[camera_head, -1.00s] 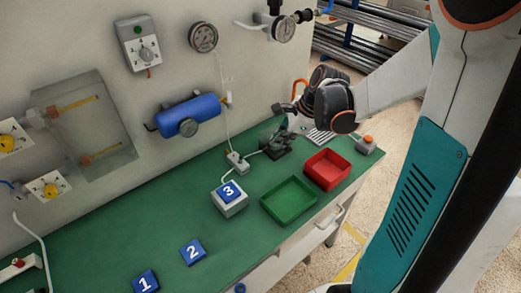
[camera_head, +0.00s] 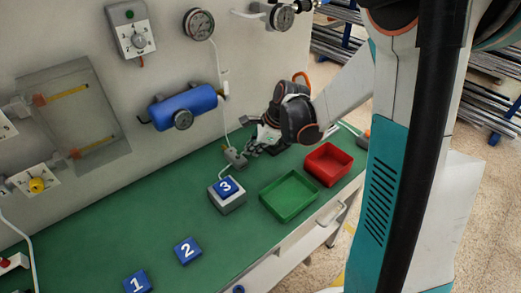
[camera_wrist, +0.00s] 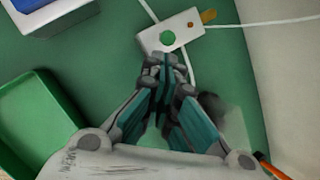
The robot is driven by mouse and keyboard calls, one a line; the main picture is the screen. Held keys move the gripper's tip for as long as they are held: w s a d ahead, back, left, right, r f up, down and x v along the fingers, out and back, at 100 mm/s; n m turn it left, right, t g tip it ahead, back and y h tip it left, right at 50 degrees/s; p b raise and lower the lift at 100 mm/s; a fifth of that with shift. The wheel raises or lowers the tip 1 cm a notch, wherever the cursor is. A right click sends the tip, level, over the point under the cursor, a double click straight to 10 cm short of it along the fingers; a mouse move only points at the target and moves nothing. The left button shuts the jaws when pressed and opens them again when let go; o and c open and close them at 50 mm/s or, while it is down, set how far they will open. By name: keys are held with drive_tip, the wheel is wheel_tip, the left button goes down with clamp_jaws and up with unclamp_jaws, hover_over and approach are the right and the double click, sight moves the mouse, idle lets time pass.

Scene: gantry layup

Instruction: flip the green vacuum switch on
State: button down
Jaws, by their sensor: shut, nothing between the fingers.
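A small white switch box (camera_wrist: 182,30) with a round green part (camera_wrist: 167,38) and an orange tab lies on the green bench top in the wrist view. It shows in the head view as a small grey-white box (camera_head: 236,157) with cables, behind the block marked 3. My gripper (camera_wrist: 163,62) is shut and empty, its fingertips pointing at the box's near edge, close to the green part. I cannot tell whether they touch it. In the head view my gripper (camera_head: 255,147) is just right of the box. Whether the switch is on or off is unclear.
A green tray (camera_head: 289,197) and a red tray (camera_head: 328,164) stand to the right. A grey block topped with a blue 3 (camera_head: 227,193) is in front of the switch box. A blue tank (camera_head: 184,107) and a gauge (camera_head: 198,24) are on the wall above.

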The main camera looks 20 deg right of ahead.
drive_tip(key=shift+w+a+r+g+h+p, duration=0.15)
drive_tip(key=shift+w+r+g+h+p, duration=0.15)
drive_tip(key=shift+g, duration=0.35)
drive_tip(key=shift+w+a+r+g+h+p, duration=0.1)
drive_tip(key=shift+w+r+g+p, duration=0.2)
drive_tip(key=shift+g, duration=0.35)
